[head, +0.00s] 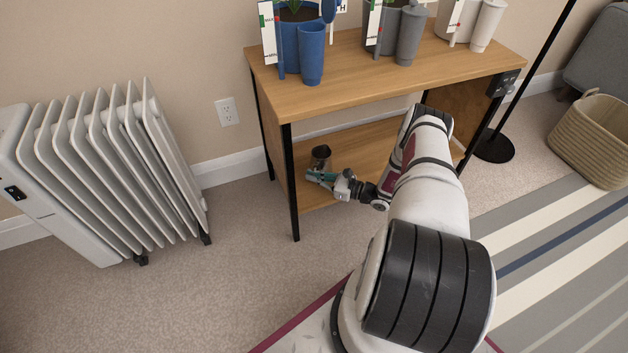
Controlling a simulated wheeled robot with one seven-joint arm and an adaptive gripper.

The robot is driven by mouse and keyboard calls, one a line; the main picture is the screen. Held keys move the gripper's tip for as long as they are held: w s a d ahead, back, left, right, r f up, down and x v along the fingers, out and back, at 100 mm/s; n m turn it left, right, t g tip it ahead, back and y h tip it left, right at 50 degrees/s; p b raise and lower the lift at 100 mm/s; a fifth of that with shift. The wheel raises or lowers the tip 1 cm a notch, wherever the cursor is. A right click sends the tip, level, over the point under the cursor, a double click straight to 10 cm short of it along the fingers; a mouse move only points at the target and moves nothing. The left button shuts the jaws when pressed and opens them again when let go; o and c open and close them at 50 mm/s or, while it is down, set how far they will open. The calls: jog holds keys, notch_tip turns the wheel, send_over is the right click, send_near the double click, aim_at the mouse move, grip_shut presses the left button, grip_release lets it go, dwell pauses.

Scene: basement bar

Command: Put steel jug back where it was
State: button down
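The steel jug (320,161), small and grey with a dark opening, is upright at the lower board (370,150) of the wooden shelf unit, near its left front end. My gripper (318,177), with teal fingers, reaches in from the right at the front of the jug. Its fingers overlap the lower part of the jug in this view. The jug's base is hidden, so I cannot tell whether it rests on the board. The fingers are too small to show whether they are closed on it.
Blue, grey and white planters and cups, including a blue cup (311,54), stand on the unit's top (365,70). A black front leg (291,190) is just left of my gripper. A white radiator (105,170) stands left. A basket (592,140) and lamp base (494,147) are right.

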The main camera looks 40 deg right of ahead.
jog(key=c, duration=1.8)
grip_release()
jog(key=p+v, duration=0.2)
jog(key=v, duration=1)
jog(key=shift+p, duration=0.4)
jog(key=shift+a, duration=0.1)
